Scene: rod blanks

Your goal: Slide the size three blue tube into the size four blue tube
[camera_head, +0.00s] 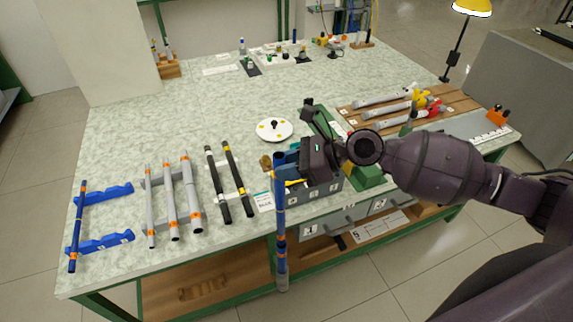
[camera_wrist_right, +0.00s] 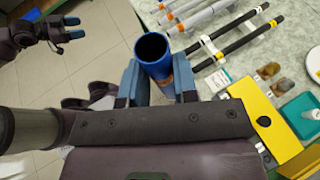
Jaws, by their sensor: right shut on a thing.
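My right gripper (camera_head: 281,163) is shut on a blue tube (camera_head: 281,208), held upright in front of the table's front edge. The tube has darker bands low down and a grey lower end. In the right wrist view the gripper (camera_wrist_right: 158,88) grips it near its top, and the blue tube's (camera_wrist_right: 152,47) open, dark mouth faces the camera above an orange mark. A thinner blue tube (camera_head: 76,235) with an orange mark lies across a blue rack (camera_head: 112,192) at the far left. No size number is legible. My left gripper (camera_wrist_right: 75,27) shows empty in the wrist view, fingers apart.
Grey tubes (camera_head: 190,195) and black rods (camera_head: 237,178) lie on racks left of the held tube. A white disc (camera_head: 268,130) lies farther back. The table (camera_head: 120,130) is clear at the back left.

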